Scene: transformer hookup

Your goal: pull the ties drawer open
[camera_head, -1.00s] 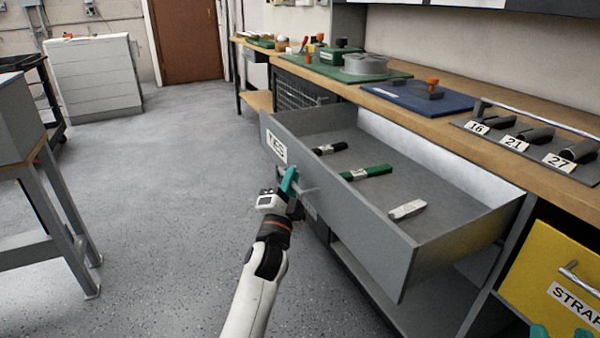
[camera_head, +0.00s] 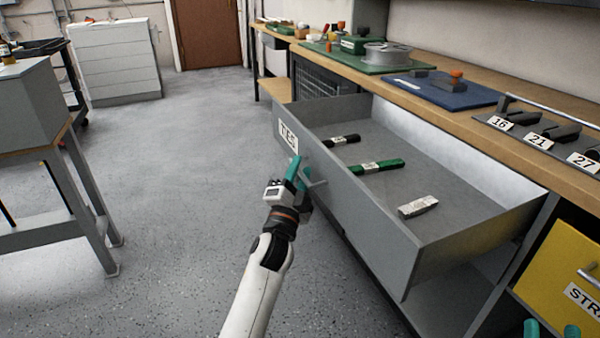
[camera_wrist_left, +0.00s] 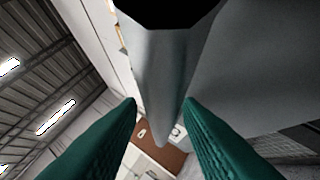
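The ties drawer (camera_head: 370,215) is a grey drawer standing well out from the bench, with a "TIES" label (camera_head: 288,136) on its front. Its bar handle (camera_head: 317,184) sticks out from the front below the label. My left gripper (camera_head: 298,172) is at this handle, its teal fingers closed around the bar. In the left wrist view, a grey bar (camera_wrist_left: 165,90) fills the gap between the fingertips. Black, green (camera_head: 377,167) and white (camera_head: 418,206) ties lie inside the drawer. My right gripper (camera_head: 551,330) shows only as two separated teal fingertips at the bottom right edge.
A yellow drawer (camera_head: 560,262) labelled "STRA…" is below the bench at right. The wooden bench (camera_head: 470,125) holds a blue mat, a green mat and a numbered rack. A grey stand (camera_head: 88,205) is at left. The floor (camera_head: 180,200) between is clear.

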